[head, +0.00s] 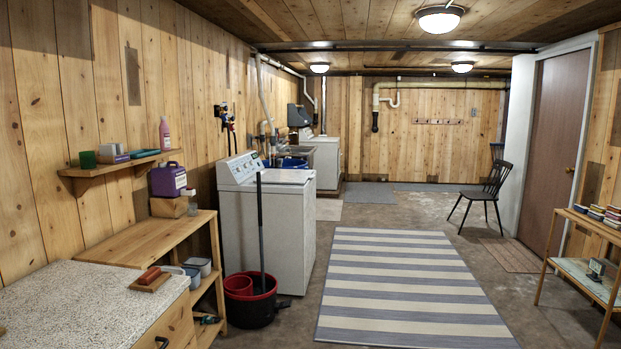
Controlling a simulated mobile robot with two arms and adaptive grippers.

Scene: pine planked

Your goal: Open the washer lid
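A white top-loading washer (264,235) stands against the left wall, a few steps ahead. Its control panel (241,168) with a dial rises at the back, on the wall side. Its flat top with the lid (285,177) looks shut. A dark upright handle from the bucket area crosses in front of the washer's near side. Neither of my grippers is in view.
A wooden shelf unit (150,242) and speckled counter (90,308) fill the left foreground. A striped rug (405,285) covers open floor; a dark chair (484,193) stands beyond.

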